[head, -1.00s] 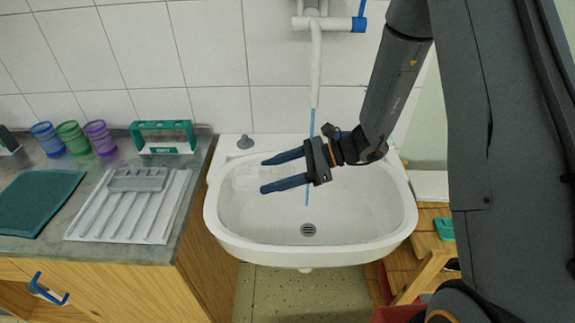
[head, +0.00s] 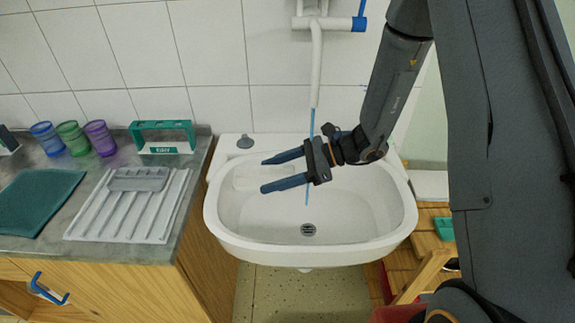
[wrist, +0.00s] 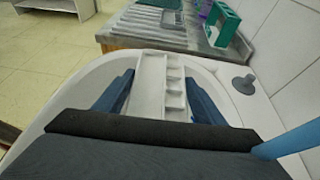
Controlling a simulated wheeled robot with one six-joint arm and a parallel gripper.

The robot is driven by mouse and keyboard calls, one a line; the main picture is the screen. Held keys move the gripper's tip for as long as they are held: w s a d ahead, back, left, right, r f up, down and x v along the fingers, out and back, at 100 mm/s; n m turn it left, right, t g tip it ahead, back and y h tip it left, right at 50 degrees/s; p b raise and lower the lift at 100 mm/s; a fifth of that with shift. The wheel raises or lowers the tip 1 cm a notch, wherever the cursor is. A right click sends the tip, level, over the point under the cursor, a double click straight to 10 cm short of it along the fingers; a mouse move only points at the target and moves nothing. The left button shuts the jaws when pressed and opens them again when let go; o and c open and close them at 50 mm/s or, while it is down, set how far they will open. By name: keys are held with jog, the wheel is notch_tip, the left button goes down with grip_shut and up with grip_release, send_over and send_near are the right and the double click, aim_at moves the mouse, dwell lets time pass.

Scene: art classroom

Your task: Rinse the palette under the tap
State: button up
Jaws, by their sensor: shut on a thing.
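My gripper (head: 264,175) is over the left part of the white sink basin (head: 345,215), fingers pointing left. It is shut on the white palette (wrist: 150,88), which has a row of small wells along one side. The palette lies between the two blue fingers and blends with the basin in the head view (head: 250,178). The white tap (head: 316,62) is on the wall above. A thin blue water stream (head: 312,122) falls from it in line with my gripper's body, right of the palette. In the wrist view the stream (wrist: 288,143) is at the right edge, apart from the palette.
The counter at left holds a grey ridged drying rack (head: 125,215), a green caddy (head: 163,148), several coloured cups (head: 74,140) and a dark green mat (head: 38,200). A grey plug (head: 245,142) sits on the sink's back rim. Wooden furniture (head: 420,265) stands right of the sink.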

jog(key=shift+s+a+r+p, duration=0.45)
jog(key=shift+a+r+p, duration=0.15)
jog(key=shift+a+r, duration=0.1)
jog(key=shift+s+a+r+p, duration=0.45)
jog(key=shift+a+r+p, duration=0.1)
jog(key=shift+a+r, duration=0.15)
jog(key=shift+s+a+r+p, duration=0.45)
jog(key=shift+a+r+p, duration=0.15)
jog(key=shift+a, duration=0.1)
